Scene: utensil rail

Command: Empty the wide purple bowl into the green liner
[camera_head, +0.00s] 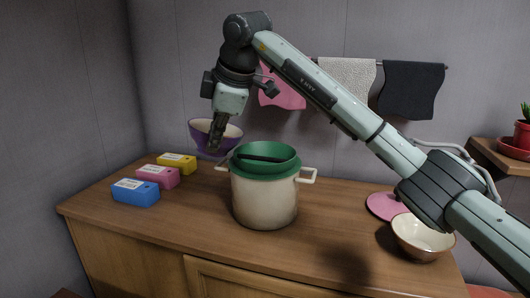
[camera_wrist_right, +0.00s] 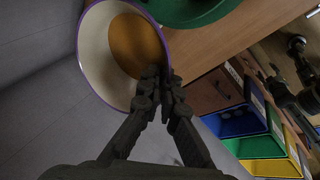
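The wide purple bowl (camera_head: 202,138) is left of the pot, raised above the counter, its opening facing partly toward the head camera. In the right wrist view the bowl (camera_wrist_right: 97,48) shows a cream inside, a purple rim and an orange-brown content (camera_wrist_right: 135,42). My right gripper (camera_head: 217,143) is shut on the bowl's near rim, and its fingers (camera_wrist_right: 160,78) meet there. The green liner (camera_head: 268,152) sits in the mouth of a cream two-handled pot (camera_head: 264,202), just right of the bowl. A dark mechanical part (camera_wrist_right: 303,68) at the wrist view's edge may be my left gripper; its fingers are unclear.
Blue (camera_head: 135,194), pink (camera_head: 158,177) and yellow (camera_head: 177,163) boxes stand left on the wooden counter (camera_head: 190,216). A cream bowl (camera_head: 422,238) and a pink plate (camera_head: 383,206) are at right. Towels (camera_head: 412,88) hang behind. A shelf (camera_head: 495,157) holds a potted plant (camera_head: 523,130).

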